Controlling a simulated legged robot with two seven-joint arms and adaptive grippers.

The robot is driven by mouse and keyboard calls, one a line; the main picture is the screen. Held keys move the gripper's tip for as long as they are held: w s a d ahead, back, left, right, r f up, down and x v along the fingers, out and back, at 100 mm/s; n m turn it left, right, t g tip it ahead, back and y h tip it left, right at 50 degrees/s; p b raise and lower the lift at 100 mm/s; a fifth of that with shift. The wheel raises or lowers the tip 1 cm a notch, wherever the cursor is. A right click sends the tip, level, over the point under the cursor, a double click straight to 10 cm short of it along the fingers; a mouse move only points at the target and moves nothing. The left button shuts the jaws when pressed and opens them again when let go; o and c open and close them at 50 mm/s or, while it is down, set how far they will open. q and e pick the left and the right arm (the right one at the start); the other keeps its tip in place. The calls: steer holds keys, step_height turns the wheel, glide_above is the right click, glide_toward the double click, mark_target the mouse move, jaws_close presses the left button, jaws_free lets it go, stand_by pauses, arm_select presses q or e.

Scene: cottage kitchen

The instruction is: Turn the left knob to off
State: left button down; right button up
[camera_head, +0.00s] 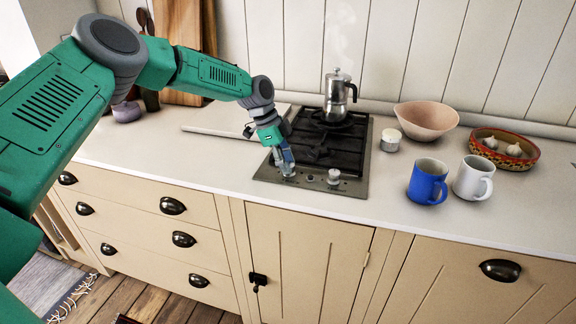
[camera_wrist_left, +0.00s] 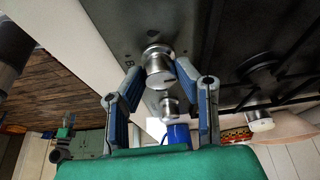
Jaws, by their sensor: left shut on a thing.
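The hob (camera_head: 350,150) is set in the worktop and has two silver knobs on its front strip. My left gripper (camera_head: 285,163) reaches down to the left knob (camera_head: 288,173) and is shut on it. In the left wrist view the fingers (camera_wrist_left: 159,76) lie on both sides of the left knob (camera_wrist_left: 156,60), which has a dark line on its face. The right knob (camera_head: 334,176) stands free and also shows beyond the fingers in the left wrist view (camera_wrist_left: 170,106). My right gripper is not in view.
A steaming moka pot (camera_head: 338,96) stands on the hob's back burner. A small lidded jar (camera_head: 390,140), a pink bowl (camera_head: 427,120), a blue mug (camera_head: 427,182), a white mug (camera_head: 473,178) and a red dish with garlic (camera_head: 503,155) stand to the right. The front worktop is clear.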

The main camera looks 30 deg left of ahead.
arm_select(q)
steer(key=shift+w+a+r, duration=0.1)
steer(key=shift+a, duration=0.1)
steer(key=c, duration=1.3)
jaws_free()
steer(key=shift+c, duration=0.2)
steer(key=shift+o, duration=0.7)
steer(key=shift+a, duration=0.1)
steer(key=v, duration=1.1)
steer(key=shift+a+r, duration=0.25)
steer(key=shift+r, duration=0.1)
steer(key=shift+f, duration=0.1)
